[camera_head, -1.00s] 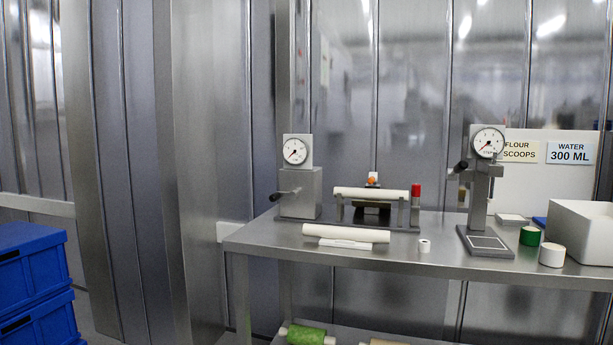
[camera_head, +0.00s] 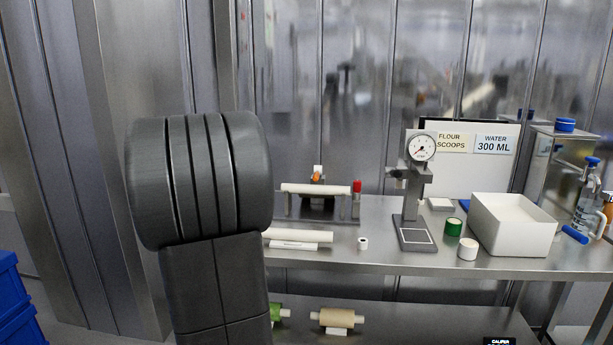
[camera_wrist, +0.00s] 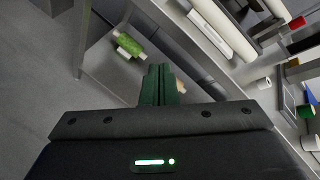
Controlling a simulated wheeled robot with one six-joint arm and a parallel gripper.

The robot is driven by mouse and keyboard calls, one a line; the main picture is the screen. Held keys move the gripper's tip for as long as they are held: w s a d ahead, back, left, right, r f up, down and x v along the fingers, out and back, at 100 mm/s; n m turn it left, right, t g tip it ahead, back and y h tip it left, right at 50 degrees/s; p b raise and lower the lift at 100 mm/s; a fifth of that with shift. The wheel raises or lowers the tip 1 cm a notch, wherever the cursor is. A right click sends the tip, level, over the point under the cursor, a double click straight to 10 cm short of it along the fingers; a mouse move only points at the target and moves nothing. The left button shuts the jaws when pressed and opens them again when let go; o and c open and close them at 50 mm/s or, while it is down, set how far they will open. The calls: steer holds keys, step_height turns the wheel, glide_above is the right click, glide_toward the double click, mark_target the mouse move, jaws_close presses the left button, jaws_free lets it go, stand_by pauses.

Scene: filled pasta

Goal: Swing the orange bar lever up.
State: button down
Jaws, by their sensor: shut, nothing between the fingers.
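A small orange part (camera_head: 317,177), likely the orange bar lever, shows behind the white roller (camera_head: 316,189) of a grey fixture on the steel bench. It is too small to tell its angle. I cannot make it out in the wrist view. My gripper (camera_wrist: 161,72) shows in the wrist view with its dark green fingers together and empty, over the bench's lower shelf and apart from the fixture. In the head view my gripper is out of sight.
A gauge stand (camera_head: 413,190), small rolls and a white bin (camera_head: 511,222) stand to the right. Rolls lie on the lower shelf (camera_head: 400,322).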

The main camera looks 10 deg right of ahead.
steer(key=w+d+r+m+g+h+p, duration=0.1)
steer(key=w+r+m+h+p, duration=0.5)
steer(key=m, duration=1.1)
step_height(320, 180, up, 5)
steer(key=d+h+p, duration=0.1)
steer(key=p, duration=0.4)
steer(key=shift+w+f+g+p, duration=0.15)
steer(key=shift+g+p, duration=0.25)
